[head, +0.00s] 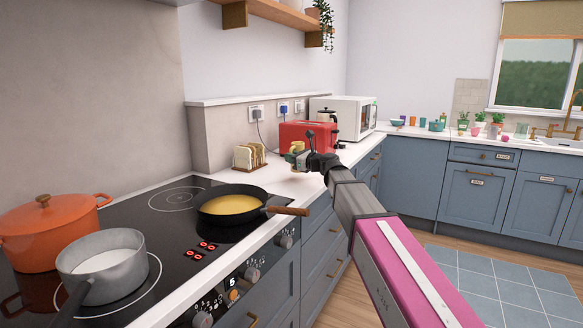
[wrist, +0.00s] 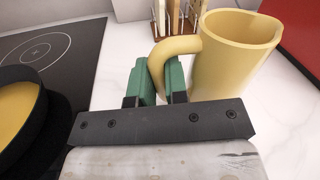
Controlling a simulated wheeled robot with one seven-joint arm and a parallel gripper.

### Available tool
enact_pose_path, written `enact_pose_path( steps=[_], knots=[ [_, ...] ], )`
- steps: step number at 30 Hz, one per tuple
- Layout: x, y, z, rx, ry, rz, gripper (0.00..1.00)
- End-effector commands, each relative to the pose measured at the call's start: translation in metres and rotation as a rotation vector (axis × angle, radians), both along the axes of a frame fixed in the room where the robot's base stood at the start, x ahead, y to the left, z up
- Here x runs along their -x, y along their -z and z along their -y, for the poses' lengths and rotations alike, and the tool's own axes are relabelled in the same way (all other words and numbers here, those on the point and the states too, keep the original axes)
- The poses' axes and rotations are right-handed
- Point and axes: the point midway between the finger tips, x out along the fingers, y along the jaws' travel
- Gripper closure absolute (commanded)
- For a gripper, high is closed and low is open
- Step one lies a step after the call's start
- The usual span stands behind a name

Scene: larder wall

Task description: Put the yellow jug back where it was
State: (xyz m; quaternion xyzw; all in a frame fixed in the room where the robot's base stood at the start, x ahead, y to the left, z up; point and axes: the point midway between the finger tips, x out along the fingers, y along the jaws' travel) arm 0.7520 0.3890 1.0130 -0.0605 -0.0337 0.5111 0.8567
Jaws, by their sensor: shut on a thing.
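The yellow jug (wrist: 235,55) is upright and large in the wrist view, with its handle on its left side. My gripper (wrist: 162,78) has its green fingers on either side of the handle and is shut on it. In the head view my gripper (head: 298,158) is over the worktop, in front of the red toaster. Only a small part of the jug (head: 297,147) shows there, behind the gripper. I cannot tell whether the jug's base touches the white worktop.
A toast rack (head: 249,156) with bread stands left of the gripper, and the red toaster (head: 308,136) stands behind. A frying pan (head: 232,204) with yellow contents sits on the hob, its handle pointing right. An orange pot (head: 45,235) and grey saucepan (head: 103,265) stand further left.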

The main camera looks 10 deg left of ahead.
Motion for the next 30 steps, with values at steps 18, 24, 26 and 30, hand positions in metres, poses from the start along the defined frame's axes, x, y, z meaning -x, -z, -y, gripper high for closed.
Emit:
enact_pose_path(
  steps=[18,24,26,30],
  knots=[
    [0.001,0.037,0.0,0.0,0.0,0.0,1.0],
    [0.001,0.037,0.0,0.0,0.0,0.0,0.61],
    [0.001,0.037,0.0,0.0,0.0,0.0,0.61],
    [0.0,0.036,0.0,0.0,0.0,0.0,0.61]
  ],
)
